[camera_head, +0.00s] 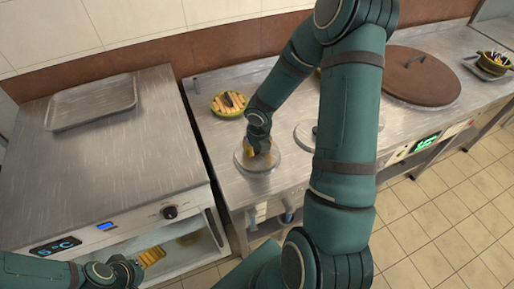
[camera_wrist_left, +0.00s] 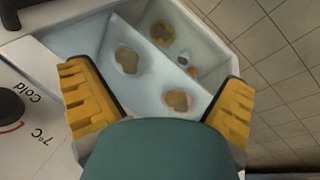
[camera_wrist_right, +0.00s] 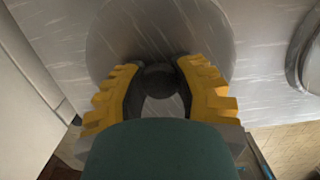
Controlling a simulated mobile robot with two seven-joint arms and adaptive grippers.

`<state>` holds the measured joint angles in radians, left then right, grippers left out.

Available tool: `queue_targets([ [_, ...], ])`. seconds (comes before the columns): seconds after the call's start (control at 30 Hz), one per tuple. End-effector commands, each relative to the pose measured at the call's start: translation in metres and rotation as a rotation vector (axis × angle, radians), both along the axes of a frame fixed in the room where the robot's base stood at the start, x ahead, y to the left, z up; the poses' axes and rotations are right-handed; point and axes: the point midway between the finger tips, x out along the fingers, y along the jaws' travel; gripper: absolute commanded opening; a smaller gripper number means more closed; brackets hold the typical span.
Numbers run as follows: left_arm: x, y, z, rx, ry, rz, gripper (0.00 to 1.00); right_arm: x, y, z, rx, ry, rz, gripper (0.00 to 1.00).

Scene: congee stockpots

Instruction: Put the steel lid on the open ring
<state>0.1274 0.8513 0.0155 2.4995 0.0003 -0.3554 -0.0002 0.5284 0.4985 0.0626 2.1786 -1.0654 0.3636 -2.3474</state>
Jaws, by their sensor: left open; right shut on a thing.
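The steel lid (camera_head: 244,163) is a round metal disc at the left end of the steel counter. My right gripper (camera_head: 262,151) is shut on its dark knob (camera_wrist_right: 160,80), and the lid also shows in the right wrist view (camera_wrist_right: 205,35). I cannot tell whether the lid touches the counter. A round steel rim (camera_head: 301,136) lies just right of the lid, partly hidden by my right arm. Part of a rim also shows in the right wrist view (camera_wrist_right: 297,60). I cannot tell whether it is the open ring.
The cold cabinet's lit compartment (camera_wrist_left: 70,45) holds several food pieces. A steel tray (camera_head: 92,104) lies on the cabinet top.

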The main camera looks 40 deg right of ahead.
Motion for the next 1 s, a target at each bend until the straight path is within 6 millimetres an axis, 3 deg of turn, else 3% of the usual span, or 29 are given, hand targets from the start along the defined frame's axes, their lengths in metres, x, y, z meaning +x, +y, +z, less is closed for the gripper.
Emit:
queue_targets([
  [1.0,0.0,0.0,0.0054,0.0,0.0,0.0,1.0,0.0005,-0.0002,0.0008,0.0,0.0,0.0,0.0],
])
